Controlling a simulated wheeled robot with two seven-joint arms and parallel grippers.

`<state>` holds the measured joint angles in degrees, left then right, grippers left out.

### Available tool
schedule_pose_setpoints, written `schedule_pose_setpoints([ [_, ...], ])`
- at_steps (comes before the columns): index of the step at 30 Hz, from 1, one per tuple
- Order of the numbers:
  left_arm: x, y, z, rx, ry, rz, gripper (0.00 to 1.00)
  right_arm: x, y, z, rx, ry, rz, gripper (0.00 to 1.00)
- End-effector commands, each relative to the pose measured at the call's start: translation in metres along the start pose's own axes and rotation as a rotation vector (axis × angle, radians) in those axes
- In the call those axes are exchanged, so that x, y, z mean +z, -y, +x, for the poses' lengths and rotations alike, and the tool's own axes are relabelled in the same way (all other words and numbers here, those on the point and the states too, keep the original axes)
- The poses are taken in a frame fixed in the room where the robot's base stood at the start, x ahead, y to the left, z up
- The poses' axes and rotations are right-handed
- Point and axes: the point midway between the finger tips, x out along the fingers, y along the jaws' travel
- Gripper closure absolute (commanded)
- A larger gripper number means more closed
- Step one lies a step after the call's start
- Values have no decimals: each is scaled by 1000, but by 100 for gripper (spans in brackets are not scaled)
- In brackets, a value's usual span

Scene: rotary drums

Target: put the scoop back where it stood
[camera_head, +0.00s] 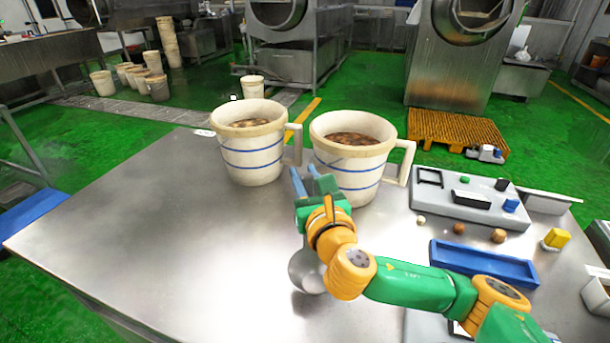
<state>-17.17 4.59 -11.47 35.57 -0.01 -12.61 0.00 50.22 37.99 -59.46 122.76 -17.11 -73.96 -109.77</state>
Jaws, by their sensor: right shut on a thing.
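My right gripper (306,176) is just in front of the two buckets, low over the metal table. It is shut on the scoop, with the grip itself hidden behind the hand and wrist. A rounded grey metal part, which looks like the scoop's bowl (304,274), shows below my wrist, close to the tabletop; I cannot tell whether it touches. The left white bucket (250,163) and the right white bucket (350,170) have blue bands, side handles and brown contents. My left gripper is not in view.
The left half of the metal table (130,230) is clear. Drum machines stand behind on the green floor.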

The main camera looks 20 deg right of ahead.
Motion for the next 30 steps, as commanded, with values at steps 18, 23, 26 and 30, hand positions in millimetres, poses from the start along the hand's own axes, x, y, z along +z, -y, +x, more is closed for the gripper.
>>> schedule_pose_setpoints([
  [18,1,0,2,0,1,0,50,-4,0,0,0,0,0,20],
  [23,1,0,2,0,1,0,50,-4,0,0,0,0,0,0],
  [26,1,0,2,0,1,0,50,-4,0,0,0,0,0,0],
  [30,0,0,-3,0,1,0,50,-2,-1,-8,2,0,-2,0],
])
